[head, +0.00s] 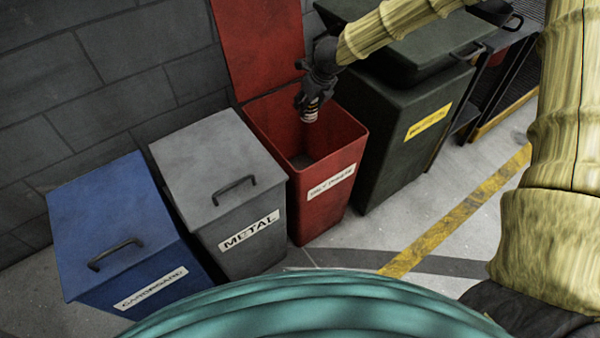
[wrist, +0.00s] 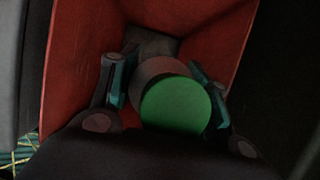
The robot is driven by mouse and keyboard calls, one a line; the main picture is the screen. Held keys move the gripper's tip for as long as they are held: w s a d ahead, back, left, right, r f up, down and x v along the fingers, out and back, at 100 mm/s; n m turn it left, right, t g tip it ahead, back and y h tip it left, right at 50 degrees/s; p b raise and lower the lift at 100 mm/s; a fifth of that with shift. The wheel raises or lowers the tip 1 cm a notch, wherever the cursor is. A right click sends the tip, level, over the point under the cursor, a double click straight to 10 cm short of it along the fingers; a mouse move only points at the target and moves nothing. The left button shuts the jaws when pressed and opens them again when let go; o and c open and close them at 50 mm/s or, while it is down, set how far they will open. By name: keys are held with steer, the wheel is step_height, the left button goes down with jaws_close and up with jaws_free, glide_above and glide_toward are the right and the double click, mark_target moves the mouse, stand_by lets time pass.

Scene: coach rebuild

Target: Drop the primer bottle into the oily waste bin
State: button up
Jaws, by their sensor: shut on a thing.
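The red oily waste bin (head: 320,217) stands in the middle of the row in the head view, its red lid (head: 258,45) raised against the wall. My gripper (head: 309,108) is over the bin's open mouth, pointing down. It is shut on the primer bottle (head: 310,116), whose lower end shows below the fingers. In the wrist view the bottle's round green end (wrist: 175,105) sits between the two fingers, with the red bin walls (wrist: 215,35) around and below. Most of the bottle's side is hidden by the fingers in the head view.
A grey metal bin (head: 215,165) and a blue cardboard bin (head: 115,225), both with lids closed, stand to the left. A dark green bin (head: 395,135) with a yellow label stands close on the right. Open floor with a yellow line (head: 440,225) lies in front.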

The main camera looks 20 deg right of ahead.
steer(key=shift+f+b, duration=2.3)
steer(key=shift+f, duration=0.2)
steer(key=o, duration=1.3)
steer(key=shift+r, duration=0.1)
steer(key=v, duration=1.2)
